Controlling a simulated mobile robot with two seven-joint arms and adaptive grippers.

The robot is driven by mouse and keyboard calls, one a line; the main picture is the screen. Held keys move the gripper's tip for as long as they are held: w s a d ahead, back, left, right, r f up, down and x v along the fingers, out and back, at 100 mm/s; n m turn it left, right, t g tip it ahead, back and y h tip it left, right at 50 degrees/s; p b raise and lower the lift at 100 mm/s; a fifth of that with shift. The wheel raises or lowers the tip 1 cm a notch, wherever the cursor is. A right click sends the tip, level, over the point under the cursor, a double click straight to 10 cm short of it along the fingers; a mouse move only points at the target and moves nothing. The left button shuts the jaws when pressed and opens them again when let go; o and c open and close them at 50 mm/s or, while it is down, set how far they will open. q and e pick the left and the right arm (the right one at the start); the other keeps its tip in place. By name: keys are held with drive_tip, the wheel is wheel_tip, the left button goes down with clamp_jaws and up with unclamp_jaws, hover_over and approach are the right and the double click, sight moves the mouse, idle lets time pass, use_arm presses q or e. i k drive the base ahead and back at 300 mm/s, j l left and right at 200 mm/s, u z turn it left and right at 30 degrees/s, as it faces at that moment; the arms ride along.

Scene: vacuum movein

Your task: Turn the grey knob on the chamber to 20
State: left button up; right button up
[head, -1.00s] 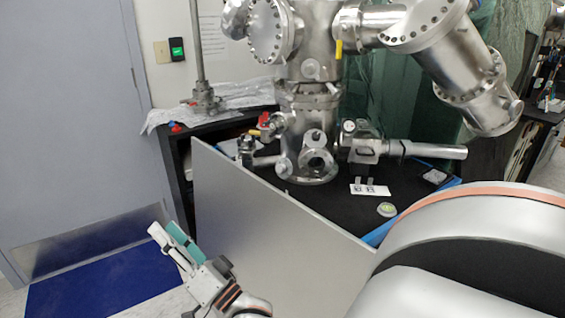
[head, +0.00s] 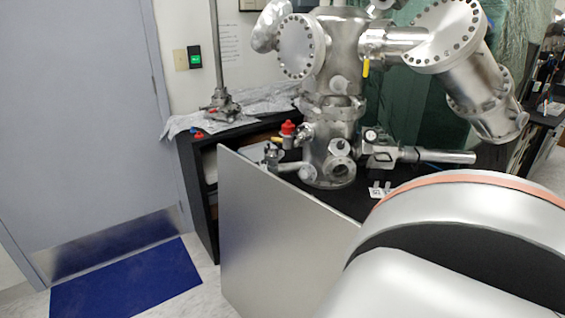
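The steel vacuum chamber (head: 328,130) stands upright on the black table behind a grey panel. Several round ports and fittings ring its lower part. A small dark-and-white round dial (head: 370,135) sits on the fitting to its right. A red-capped valve (head: 288,130) is on its left side. I cannot tell which small round part is the grey knob, and no number scale is readable. Neither of my grippers is in view. A large white link of my arm with an orange band fills the lower right and hides part of the table.
The grey panel (head: 275,240) stands in front of the table (head: 345,198). A steel tube (head: 440,156) sticks out right from the chamber. The floor around the blue mat (head: 130,285) at left is clear.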

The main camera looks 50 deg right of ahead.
sight(305, 174)
drive_tip(key=i+j, duration=0.15)
drive_tip(key=i, duration=0.25)
drive_tip(key=i+j+z, duration=0.1)
drive_tip(key=i, duration=0.3)
drive_tip(key=i+j, duration=0.3)
drive_tip(key=i+z, duration=0.3)
drive_tip(key=i, duration=0.4)
drive_tip(key=i+j+z, duration=0.2)
drive_tip(key=i+z, duration=0.15)
drive_tip(key=i, duration=0.35)
drive_tip(key=i+z, duration=0.2)
drive_tip(key=z, duration=0.25)
drive_tip(key=i+z, duration=0.15)
drive_tip(key=z, duration=0.35)
drive_tip(key=i+j+z, duration=0.2)
drive_tip(key=z, duration=0.25)
